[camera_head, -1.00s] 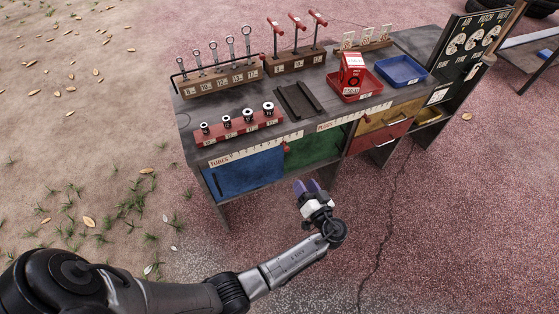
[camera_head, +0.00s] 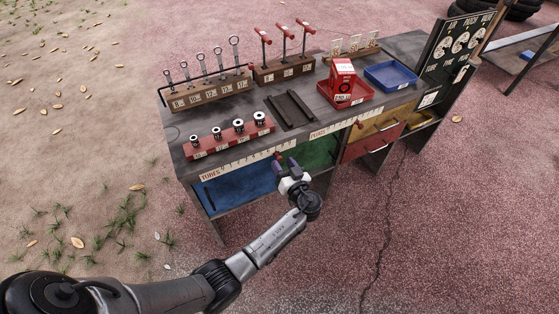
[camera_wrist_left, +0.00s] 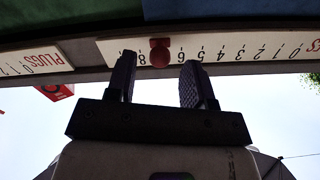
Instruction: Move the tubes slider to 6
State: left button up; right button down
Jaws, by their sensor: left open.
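The tubes scale (camera_head: 235,165) is a pale numbered strip on the cart's front edge; it shows upside down in the left wrist view (camera_wrist_left: 235,50). Its red slider knob (camera_wrist_left: 160,52) sits between the 6 and the 8, covering the place of the 7. The knob also shows in the head view (camera_head: 278,155), just above my gripper's tips. My left gripper (camera_head: 284,166) is open, in front of the scale. In the left wrist view the dark fingers (camera_wrist_left: 158,78) stand either side of the knob's line, and I cannot tell whether they touch it. My right gripper is out of view.
The plugs scale (camera_head: 345,122) with its own red knob (camera_head: 360,124) lies to the right. Blue (camera_head: 240,185) and green (camera_head: 318,152) panels are below the strips. Sockets in a red rack (camera_head: 228,138) stand on the top. The ground before the cart is clear.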

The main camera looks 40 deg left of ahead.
aim_at(280, 160)
pick_arm(q)
jog(key=shift+x, duration=1.55)
grip_shut()
